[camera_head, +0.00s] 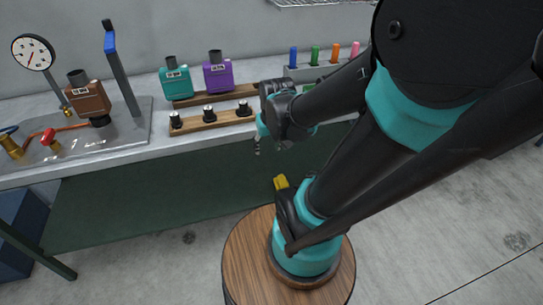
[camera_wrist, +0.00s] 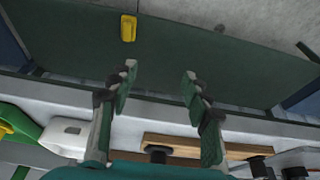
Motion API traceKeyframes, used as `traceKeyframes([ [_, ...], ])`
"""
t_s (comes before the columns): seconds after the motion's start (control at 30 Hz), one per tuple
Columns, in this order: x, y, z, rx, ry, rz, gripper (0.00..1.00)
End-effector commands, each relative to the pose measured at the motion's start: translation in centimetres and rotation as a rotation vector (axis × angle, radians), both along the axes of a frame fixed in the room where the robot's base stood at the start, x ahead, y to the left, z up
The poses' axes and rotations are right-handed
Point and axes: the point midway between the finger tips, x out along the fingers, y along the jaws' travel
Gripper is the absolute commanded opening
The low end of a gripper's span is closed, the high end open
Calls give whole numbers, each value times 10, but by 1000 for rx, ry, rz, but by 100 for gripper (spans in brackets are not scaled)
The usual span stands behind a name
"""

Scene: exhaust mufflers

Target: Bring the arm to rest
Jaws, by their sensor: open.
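My arm (camera_head: 345,170) reaches from the lower right over the front of the bench. My gripper (camera_head: 270,146) hangs in front of the bench's front edge, near the right end of a wooden strip with black-and-silver fittings (camera_head: 209,114). In the wrist view my gripper (camera_wrist: 158,72) has its two fingers spread apart with nothing between them. The dark green surface below the bench top (camera_wrist: 225,60) lies beyond the fingertips. Part of the gripper is hidden by my arm in the head view.
A brown box (camera_head: 87,98) sits on a metal plate beside a gauge (camera_head: 33,52) and a blue-handled lever (camera_head: 110,40). Teal (camera_head: 176,83) and purple (camera_head: 218,76) boxes stand on a wooden rack. Several coloured pieces (camera_head: 315,54) stand behind. A yellow piece (camera_wrist: 128,28) shows below.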

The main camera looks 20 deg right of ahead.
Motion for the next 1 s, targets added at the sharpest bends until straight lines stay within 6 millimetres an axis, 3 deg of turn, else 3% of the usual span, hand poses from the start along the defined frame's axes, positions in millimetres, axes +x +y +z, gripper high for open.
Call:
traceKeyframes([
  [0.03,-15,-2,-12,-1,-19,-1,49],
  [0.1,-27,-3,-21,-3,-39,-2,49],
  [0.2,-35,-4,-27,-3,-52,-1,49],
  [1.0,-35,-3,-28,-3,-52,0,49],
])
